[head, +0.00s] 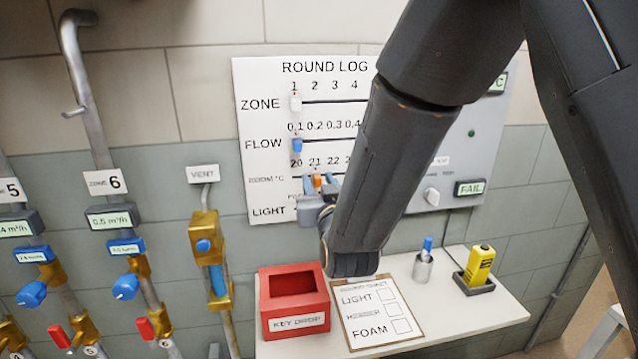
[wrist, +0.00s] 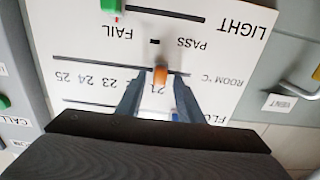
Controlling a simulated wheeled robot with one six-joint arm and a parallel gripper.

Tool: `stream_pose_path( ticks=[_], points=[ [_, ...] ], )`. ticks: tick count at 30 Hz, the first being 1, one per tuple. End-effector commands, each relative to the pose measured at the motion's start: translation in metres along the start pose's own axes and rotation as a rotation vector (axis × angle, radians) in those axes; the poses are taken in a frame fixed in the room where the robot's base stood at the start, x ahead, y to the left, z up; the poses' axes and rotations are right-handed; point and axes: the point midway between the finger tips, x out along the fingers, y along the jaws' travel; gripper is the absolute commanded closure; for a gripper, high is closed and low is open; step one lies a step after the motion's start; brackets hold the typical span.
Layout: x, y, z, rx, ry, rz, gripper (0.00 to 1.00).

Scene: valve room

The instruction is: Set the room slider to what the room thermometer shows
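The room slider's orange knob (head: 317,180) sits near the 21 mark on the ROUND LOG board (head: 268,95). In the wrist view the orange knob (wrist: 160,75) stands between my two fingers, with a visible gap on each side. My gripper (wrist: 157,88) is open around it, close to the board; in the head view my gripper (head: 320,184) is partly hidden by my arm. A display with a °C sign (head: 498,83), possibly the room thermometer, shows only its right end; my arm hides its reading.
The zone knob (head: 295,103) and blue flow knob (head: 297,145) sit above the room row. A green knob (wrist: 111,6) is at FAIL on the light row.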

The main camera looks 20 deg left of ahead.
Motion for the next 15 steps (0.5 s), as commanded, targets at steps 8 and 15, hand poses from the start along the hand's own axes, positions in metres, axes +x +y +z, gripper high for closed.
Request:
stream_pose_path(
  ticks=[8, 15],
  points=[
    [-0.001, 0.001, 0.001, 0.000, -0.001, 0.002, 0.66],
    [-0.025, 0.001, 0.002, 0.000, -0.001, 0.000, 0.66]
  ],
)
